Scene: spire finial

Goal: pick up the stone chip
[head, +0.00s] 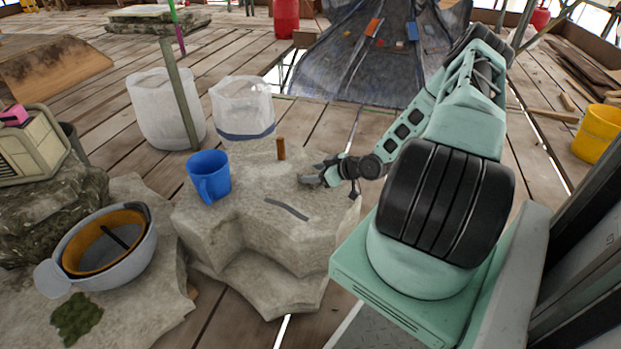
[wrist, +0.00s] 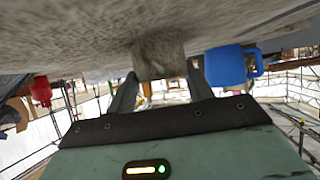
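The stone chip (wrist: 160,56) is a small grey block, seen against the stone surface at the top of the wrist view. In the head view my gripper (head: 318,179) is low over the right part of the pale stone block (head: 255,215). Its fingers stand apart, and in the wrist view my gripper (wrist: 162,88) has one finger on each side of the chip's lower edge. The chip is at or just beyond the fingertips; I cannot tell if they touch it. In the head view the chip is hard to make out beside the fingers.
A blue mug (head: 208,177), a brown upright peg (head: 281,149) and a dark flat strip (head: 287,209) are on the same block. A grey bowl-like helmet (head: 105,250) lies at the left. White containers (head: 243,107) stand behind.

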